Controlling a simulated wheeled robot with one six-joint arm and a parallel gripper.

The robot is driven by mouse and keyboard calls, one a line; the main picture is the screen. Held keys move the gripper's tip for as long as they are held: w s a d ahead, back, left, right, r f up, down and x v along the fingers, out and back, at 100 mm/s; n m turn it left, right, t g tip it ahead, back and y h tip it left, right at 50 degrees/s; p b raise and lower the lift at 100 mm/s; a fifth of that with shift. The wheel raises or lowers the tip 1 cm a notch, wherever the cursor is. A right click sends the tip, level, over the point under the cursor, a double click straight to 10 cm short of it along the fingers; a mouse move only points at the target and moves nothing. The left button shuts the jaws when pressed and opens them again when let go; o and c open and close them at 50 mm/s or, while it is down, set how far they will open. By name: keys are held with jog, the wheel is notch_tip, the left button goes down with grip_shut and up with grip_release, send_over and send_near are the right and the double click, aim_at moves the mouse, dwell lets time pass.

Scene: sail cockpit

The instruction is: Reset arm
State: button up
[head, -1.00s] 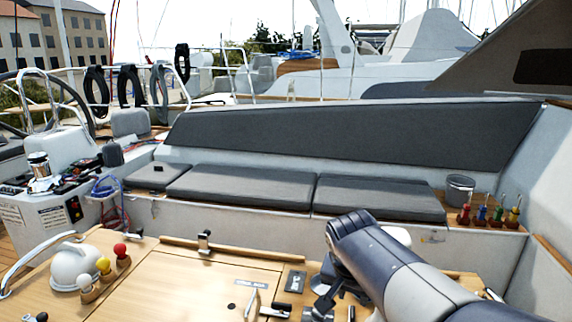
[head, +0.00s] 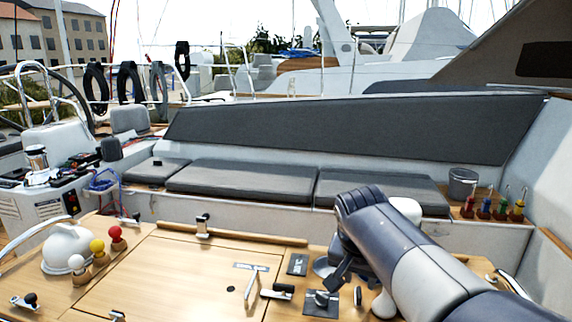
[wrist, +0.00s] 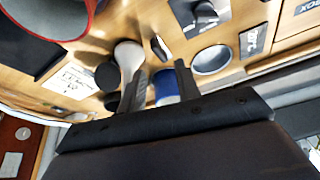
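My arm reaches in from the lower right in the head view, bent down over the wooden table (head: 190,270). My gripper (head: 338,272) points down near the table fittings and is partly hidden by my own arm. In the wrist view my gripper (wrist: 160,70) has its two dark fingers apart with a gap between them. A blue object (wrist: 166,88) shows beyond that gap. A white rounded handle (wrist: 129,58) and a black knob (wrist: 108,76) lie beside the left finger. I see nothing clearly held.
Several levers and panels, such as a black-handled latch (head: 279,292), sit close to my gripper. A white dome (head: 68,247) and coloured ball knobs (head: 116,233) stand at the table's left. A grey bucket (head: 462,183) and coloured-handled tools (head: 502,208) are on the bench's right end.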

aim_at(359, 291)
jog(key=x, duration=0.5)
jog(key=shift+w+f, duration=0.15)
jog(key=shift+f, duration=0.25)
